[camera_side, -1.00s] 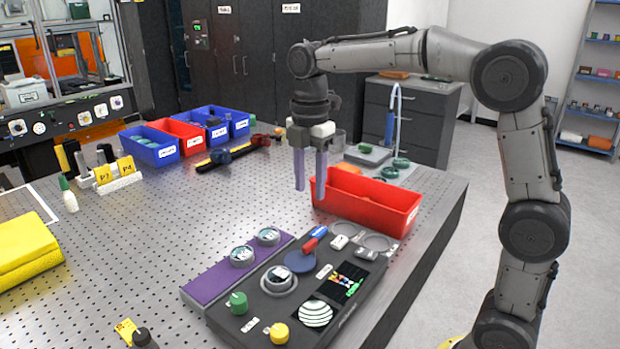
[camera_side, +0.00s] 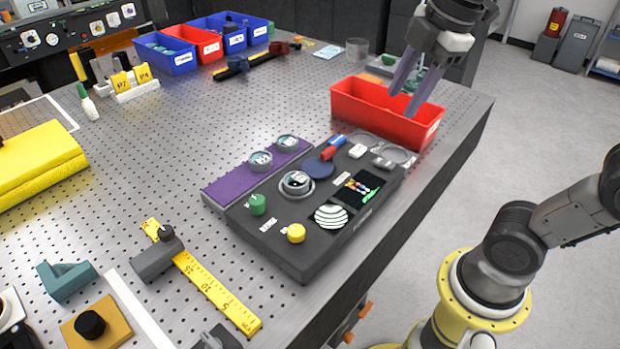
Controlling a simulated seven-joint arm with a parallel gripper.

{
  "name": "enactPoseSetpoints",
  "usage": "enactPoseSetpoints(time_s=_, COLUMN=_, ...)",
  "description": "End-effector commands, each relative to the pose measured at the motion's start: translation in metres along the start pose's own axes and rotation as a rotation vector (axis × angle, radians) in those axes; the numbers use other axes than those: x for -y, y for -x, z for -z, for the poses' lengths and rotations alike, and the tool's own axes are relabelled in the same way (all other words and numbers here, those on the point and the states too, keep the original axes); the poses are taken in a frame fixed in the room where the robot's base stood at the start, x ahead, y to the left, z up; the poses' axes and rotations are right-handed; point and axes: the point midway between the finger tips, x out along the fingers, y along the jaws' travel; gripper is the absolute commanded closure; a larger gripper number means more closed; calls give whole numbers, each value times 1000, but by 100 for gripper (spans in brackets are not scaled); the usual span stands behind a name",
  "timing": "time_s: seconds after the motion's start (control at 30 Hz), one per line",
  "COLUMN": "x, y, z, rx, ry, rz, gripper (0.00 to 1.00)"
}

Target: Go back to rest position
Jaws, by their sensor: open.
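My gripper (camera_side: 416,93) is at the upper right, open and empty, its two purple-grey fingers pointing down in front of or above the red bin (camera_side: 372,112). I cannot tell how high it is over the bin. The dark interferometer console (camera_side: 300,258) lies on the perforated table, with a green knob (camera_side: 257,204), a yellow knob (camera_side: 296,233), a round striped display (camera_side: 331,216) and a round holder (camera_side: 297,184). A purple strip (camera_side: 232,190) with two round pieces in holders lies along its back left side.
Blue bins (camera_side: 165,57) and a red bin (camera_side: 200,45) stand at the back. A yellow ruler (camera_side: 215,291) and a teal bracket (camera_side: 66,280) lie at the front left. A yellow block (camera_side: 42,165) is at the left. The table's right edge drops to open floor (camera_side: 540,130).

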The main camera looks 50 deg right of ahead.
Motion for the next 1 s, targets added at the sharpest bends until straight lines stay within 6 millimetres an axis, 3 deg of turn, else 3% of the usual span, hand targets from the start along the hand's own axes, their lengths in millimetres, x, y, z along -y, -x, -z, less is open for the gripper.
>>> enactPoseSetpoints(time_s=0.03, x=20, y=-3, z=-9, rx=-17, ry=-101, rz=-31, gripper=54)
enactPoseSetpoints(time_s=0.1, x=42, y=-12, z=-18, rx=-43, ry=-268, rz=-65, gripper=54)
enactPoseSetpoints(time_s=0.33, x=87, y=-52, z=-38, rx=-123, ry=-784, rz=-110, gripper=54)
enactPoseSetpoints(time_s=0.43, x=92, y=-66, z=-41, rx=-135, ry=-952, rz=-101, gripper=54)
enactPoseSetpoints(time_s=0.6, x=87, y=-66, z=-38, rx=-168, ry=-1107, rz=-107, gripper=54)
enactPoseSetpoints(time_s=1.0, x=87, y=-66, z=-38, rx=-169, ry=-1133, rz=-105, gripper=54)
